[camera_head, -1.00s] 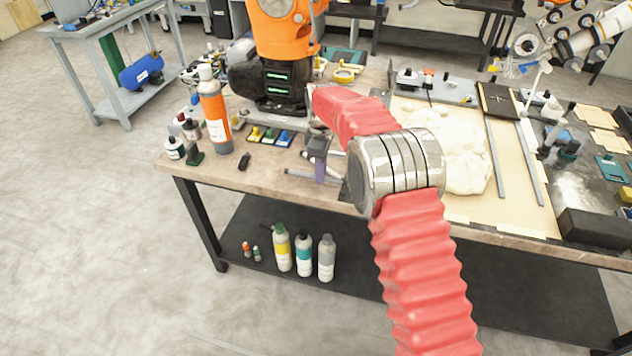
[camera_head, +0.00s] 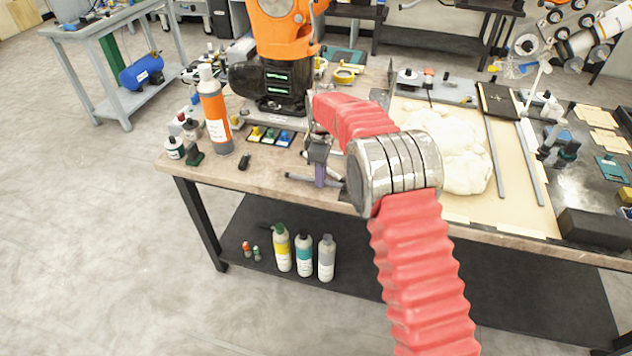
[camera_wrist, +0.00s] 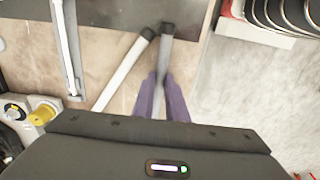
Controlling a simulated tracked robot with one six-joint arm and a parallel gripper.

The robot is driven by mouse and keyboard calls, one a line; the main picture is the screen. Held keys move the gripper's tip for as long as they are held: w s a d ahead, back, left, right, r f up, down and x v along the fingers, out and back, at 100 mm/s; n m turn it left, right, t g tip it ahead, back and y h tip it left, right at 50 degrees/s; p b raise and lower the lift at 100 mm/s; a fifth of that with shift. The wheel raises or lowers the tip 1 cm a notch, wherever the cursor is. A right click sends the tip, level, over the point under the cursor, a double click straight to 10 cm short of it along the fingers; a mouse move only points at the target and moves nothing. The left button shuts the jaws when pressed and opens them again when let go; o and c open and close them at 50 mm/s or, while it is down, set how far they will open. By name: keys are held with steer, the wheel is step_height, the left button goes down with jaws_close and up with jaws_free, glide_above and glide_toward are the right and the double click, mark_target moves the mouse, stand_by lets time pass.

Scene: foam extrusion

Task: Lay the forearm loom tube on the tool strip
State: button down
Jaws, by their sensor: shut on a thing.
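My gripper (camera_head: 320,180) has purple fingers and is over the front left part of the bench. In the wrist view, its fingers (camera_wrist: 162,100) are shut on a slim grey tube (camera_wrist: 165,52) with a dark end, which looks to be the forearm loom tube. The tube lies lengthwise between the fingers, its near part hidden by my gripper. In the head view the tube (camera_head: 300,177) lies crosswise near the bench's front edge; I cannot tell whether it touches the top. The bare wooden strip (camera_head: 262,178) along that edge may be the tool strip.
A paler tube (camera_wrist: 122,74) with a dark cap lies slantwise close beside the held one. A metal rail (camera_wrist: 68,45) is further left. An orange bottle (camera_head: 214,115) and a black object (camera_head: 244,162) stand left. White foam (camera_head: 462,150) lies to the right.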

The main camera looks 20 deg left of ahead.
steer(key=shift+f, duration=0.25)
steer(key=c, duration=1.7)
jaws_free()
step_height(320, 180, up, 14)
steer(key=shift+f, duration=0.1)
